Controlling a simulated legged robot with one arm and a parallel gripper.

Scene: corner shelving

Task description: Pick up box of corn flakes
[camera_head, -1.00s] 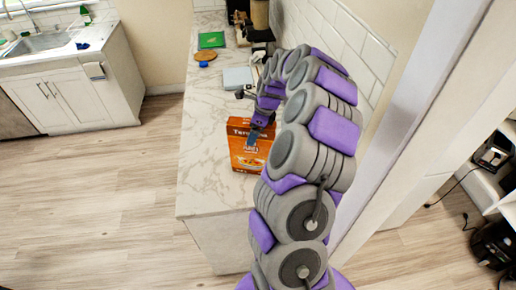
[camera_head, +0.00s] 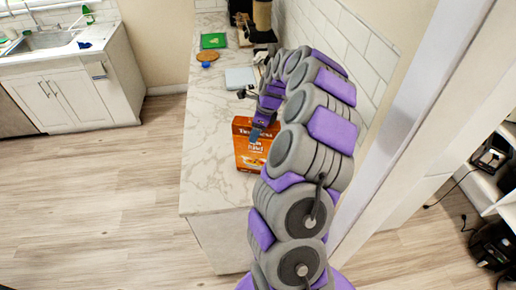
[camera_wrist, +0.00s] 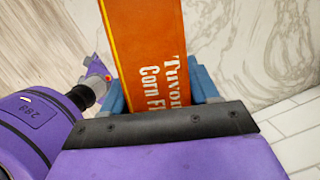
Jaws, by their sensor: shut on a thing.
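The orange box of corn flakes (camera_head: 249,153) is upright at the near right part of the marble counter in the head view. The wrist view shows the box (camera_wrist: 150,45) from close up, with part of the words "Corn Fl" on its side. My gripper (camera_head: 257,132) reaches it from above, and its tips overlap the top part of the box. In the wrist view my gripper (camera_wrist: 160,90) has a blue finger on each side of the box and is shut on it. I cannot tell whether the box's bottom touches the counter.
The marble counter (camera_head: 205,150) is bare to the left of the box. Farther back lie a grey-white item (camera_head: 239,78), a round brown item (camera_head: 207,57) and a green item (camera_head: 213,41). A tiled wall (camera_head: 330,35) bounds the right side. Open floor (camera_head: 100,190) lies left.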

